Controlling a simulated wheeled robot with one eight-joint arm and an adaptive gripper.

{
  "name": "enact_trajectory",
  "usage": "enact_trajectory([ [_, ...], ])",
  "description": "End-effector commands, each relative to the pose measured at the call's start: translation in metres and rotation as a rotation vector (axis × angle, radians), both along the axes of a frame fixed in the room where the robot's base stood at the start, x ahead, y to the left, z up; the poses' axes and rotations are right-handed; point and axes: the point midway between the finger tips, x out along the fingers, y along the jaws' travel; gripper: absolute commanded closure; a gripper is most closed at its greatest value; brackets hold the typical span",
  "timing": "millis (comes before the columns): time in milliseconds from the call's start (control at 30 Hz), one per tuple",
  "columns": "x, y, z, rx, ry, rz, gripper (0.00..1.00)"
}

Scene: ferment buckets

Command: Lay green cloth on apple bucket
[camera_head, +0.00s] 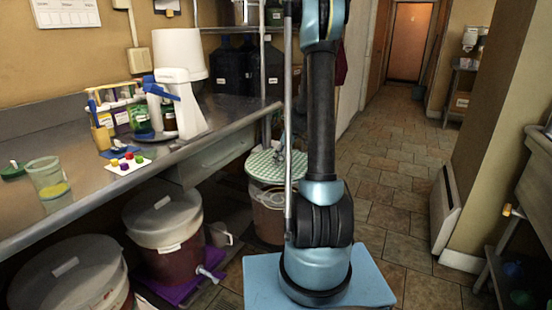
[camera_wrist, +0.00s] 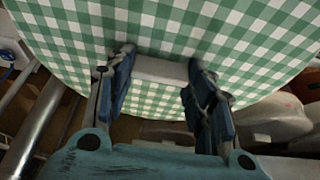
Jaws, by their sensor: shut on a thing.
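The green cloth (camera_head: 264,163) is a round green-and-white checked piece, spread flat over the top of a bucket (camera_head: 268,218) with brownish contents and a label too small to read. Whether the cloth rests on the rim or hangs just above it, I cannot tell. In the wrist view the cloth (camera_wrist: 230,30) fills the upper part. My gripper (camera_wrist: 160,75) is shut on a pale bar (camera_wrist: 160,68) at the cloth's surface, one finger at each end. In the head view my gripper is small and partly hidden beside my arm, at the cloth.
Two lidded buckets (camera_head: 165,215) (camera_head: 72,275) stand on the floor at left, below a metal counter (camera_head: 180,160). A purple tray (camera_head: 190,285) lies under one. Dark carboys (camera_head: 228,68) stand on a shelf behind. Open tiled floor (camera_head: 400,190) lies to the right.

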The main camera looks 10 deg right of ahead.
Motion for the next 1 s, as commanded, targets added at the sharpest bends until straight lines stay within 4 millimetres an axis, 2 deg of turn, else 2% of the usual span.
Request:
enact_trajectory([
  [600,0.0,-0.002,-0.043,0.0,0.0,-0.003,0.76],
  [1000,0.0,-0.002,-0.051,0.0,0.0,-0.003,0.76],
])
